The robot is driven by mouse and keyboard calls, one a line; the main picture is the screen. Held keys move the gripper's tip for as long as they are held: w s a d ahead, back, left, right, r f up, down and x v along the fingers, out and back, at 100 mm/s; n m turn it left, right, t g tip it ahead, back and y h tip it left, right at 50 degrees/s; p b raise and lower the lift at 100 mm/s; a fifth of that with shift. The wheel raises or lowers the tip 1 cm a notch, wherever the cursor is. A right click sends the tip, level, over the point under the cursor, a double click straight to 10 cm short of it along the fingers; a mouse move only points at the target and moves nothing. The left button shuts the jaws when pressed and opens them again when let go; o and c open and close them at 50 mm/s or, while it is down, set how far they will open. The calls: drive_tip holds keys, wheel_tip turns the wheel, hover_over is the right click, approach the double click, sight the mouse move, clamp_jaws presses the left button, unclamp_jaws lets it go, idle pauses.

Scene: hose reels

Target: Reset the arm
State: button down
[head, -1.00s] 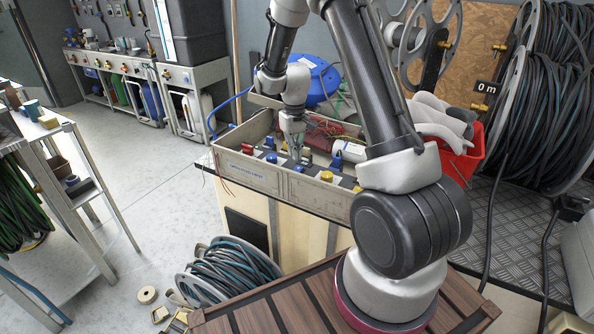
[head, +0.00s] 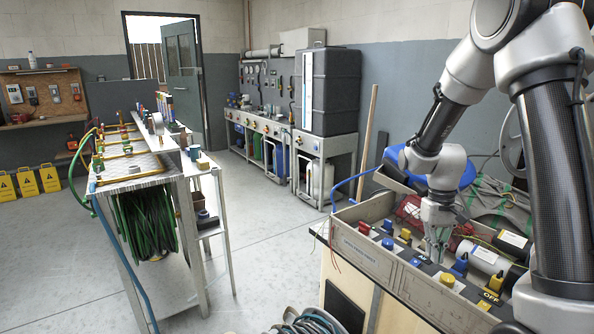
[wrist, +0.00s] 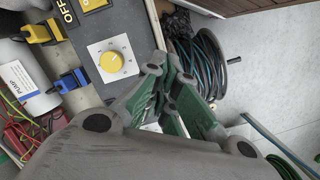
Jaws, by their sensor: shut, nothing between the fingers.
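My gripper (head: 436,240) points down over the long grey open-topped box (head: 372,262) on the workbench in the head view. Its fingers are shut with nothing between them. In the wrist view my gripper (wrist: 168,100) shows green-padded fingers close together, beside a grey panel with a yellow dial (wrist: 112,62) on a white plate. In the head view the panel carries blue and yellow knobs and an OFF label (head: 489,296). I cannot tell whether the fingertips touch anything.
A white cylinder labelled PUMP (wrist: 28,85) and loose red and green wires lie beside the panel. A hose reel (wrist: 200,62) stands on the floor below. A metal bench with a green hose (head: 150,220) is at left. Open floor (head: 262,240) lies between the benches.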

drive_tip(key=s+r+t, duration=0.6)
drive_tip(key=s+r, duration=1.4)
drive_tip(key=r, duration=0.1)
drive_tip(key=shift+s+a, duration=0.3)
drive_tip(key=shift+s, duration=0.05)
